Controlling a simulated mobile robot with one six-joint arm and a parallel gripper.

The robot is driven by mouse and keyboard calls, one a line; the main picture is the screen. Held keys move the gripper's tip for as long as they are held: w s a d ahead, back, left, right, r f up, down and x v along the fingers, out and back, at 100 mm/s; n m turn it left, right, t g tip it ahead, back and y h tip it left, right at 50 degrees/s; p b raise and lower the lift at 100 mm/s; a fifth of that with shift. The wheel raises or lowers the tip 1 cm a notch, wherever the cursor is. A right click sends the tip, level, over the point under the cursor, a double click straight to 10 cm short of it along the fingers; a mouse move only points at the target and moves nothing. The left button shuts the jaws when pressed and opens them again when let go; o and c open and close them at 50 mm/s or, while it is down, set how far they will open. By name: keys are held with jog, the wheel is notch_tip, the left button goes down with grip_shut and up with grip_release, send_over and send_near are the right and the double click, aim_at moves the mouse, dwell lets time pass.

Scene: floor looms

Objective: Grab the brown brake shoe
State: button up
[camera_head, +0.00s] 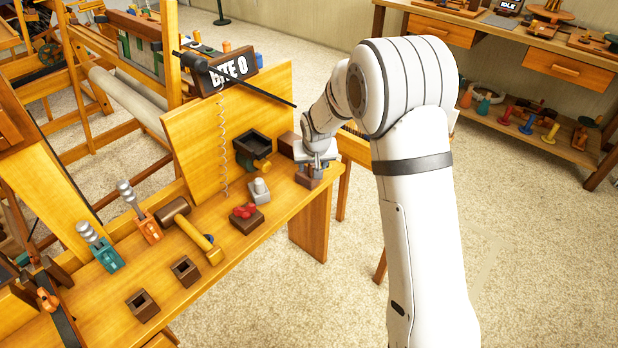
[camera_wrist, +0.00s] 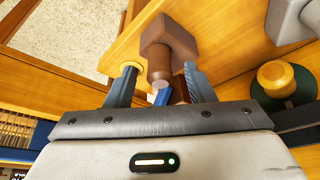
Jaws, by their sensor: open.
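A brown block with a rounded stub (camera_wrist: 168,42), which looks like the brown brake shoe, stands on the wooden bench top. In the head view a brown block (camera_head: 307,179) shows right under my gripper (camera_head: 316,164), near the bench's right end. In the wrist view my gripper (camera_wrist: 161,88) is open, with its two fingers apart. The stub lies between and just beyond the fingertips. I cannot tell whether either finger touches it. A darker brown part and a blue part show behind the right finger, mostly hidden.
A dark box with a yellow knob (camera_head: 253,150), a grey block (camera_head: 260,190) and a brown block with a red top (camera_head: 246,217) stand nearby. A mallet (camera_head: 195,232) lies further left. An upright board (camera_head: 228,130) backs the bench. The bench's right edge is close.

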jog(key=shift+x, duration=0.95)
jog(key=shift+r, duration=0.1)
grip_shut()
